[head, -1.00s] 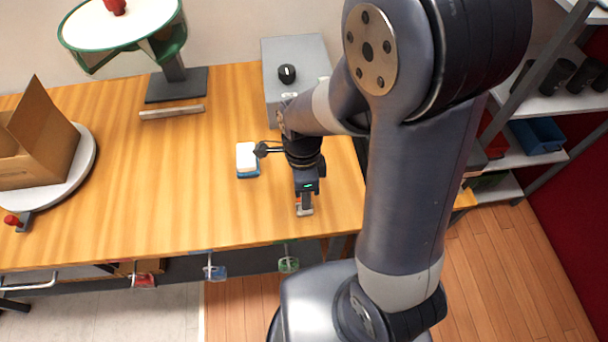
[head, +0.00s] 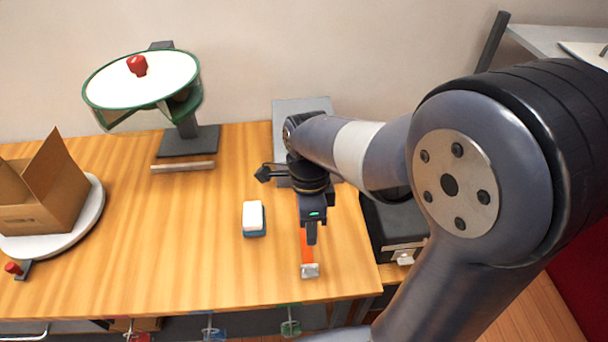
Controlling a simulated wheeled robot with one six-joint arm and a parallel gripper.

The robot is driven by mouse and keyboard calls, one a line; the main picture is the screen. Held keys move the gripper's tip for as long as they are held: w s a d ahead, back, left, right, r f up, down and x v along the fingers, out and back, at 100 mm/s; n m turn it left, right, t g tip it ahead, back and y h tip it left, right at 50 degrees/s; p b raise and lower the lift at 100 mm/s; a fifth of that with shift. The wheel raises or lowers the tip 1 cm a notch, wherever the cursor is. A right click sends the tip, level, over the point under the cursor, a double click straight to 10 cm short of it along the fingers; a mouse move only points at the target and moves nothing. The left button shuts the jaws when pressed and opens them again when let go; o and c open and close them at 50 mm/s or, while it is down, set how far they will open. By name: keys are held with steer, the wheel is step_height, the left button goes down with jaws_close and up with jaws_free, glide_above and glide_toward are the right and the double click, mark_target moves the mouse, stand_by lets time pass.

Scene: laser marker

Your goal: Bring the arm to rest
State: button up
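My arm reaches in from the right over the wooden table (head: 150,250). My gripper (head: 312,238) points down near the table's front edge, with a small green light on its body. An orange-red strip (head: 304,243) shows just beside and below the fingers, with a small silver piece (head: 310,271) at its near end. The gripper partly covers the strip; I cannot tell whether they touch. The finger gap is too small and too hidden to judge.
A white and blue block (head: 253,218) lies left of my gripper. A grey box (head: 290,107) stands behind my arm. A round green-rimmed stand (head: 140,82) with a red knob is at the back left. A cardboard box (head: 45,195) sits on a white turntable (head: 75,232) at left.

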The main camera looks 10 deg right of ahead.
glide_above(310, 270)
step_height(310, 270, down, 11)
steer(key=shift+r, duration=0.1)
steer(key=shift+w+r, duration=0.1)
steer(key=shift+w, duration=0.9)
steer(key=shift+s, duration=0.1)
